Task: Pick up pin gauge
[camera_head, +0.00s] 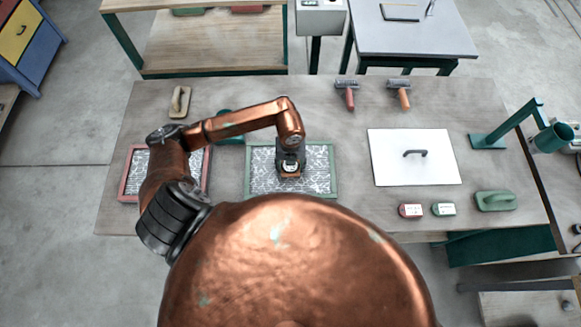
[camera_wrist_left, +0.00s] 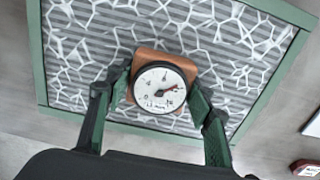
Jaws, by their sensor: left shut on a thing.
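The pin gauge (camera_wrist_left: 160,87) has a round white dial with a red needle and a brown body. It is between the fingers of my left gripper (camera_wrist_left: 158,92), which is shut on it, over the green-framed tray (camera_wrist_left: 42,60) of white fibre mesh. In the head view the left gripper (camera_head: 290,172) reaches down over the same green-framed tray (camera_head: 248,185). The gauge's underside is hidden, so I cannot tell whether it touches the mesh. My right gripper is not in view.
A red-framed tray (camera_head: 128,185) lies at the left, partly behind my arm. A white plate with a dark handle (camera_head: 385,172) lies to the right, with rollers (camera_head: 349,97), red (camera_head: 411,211) and green (camera_head: 444,209) small blocks, and a green float (camera_head: 496,201) around it.

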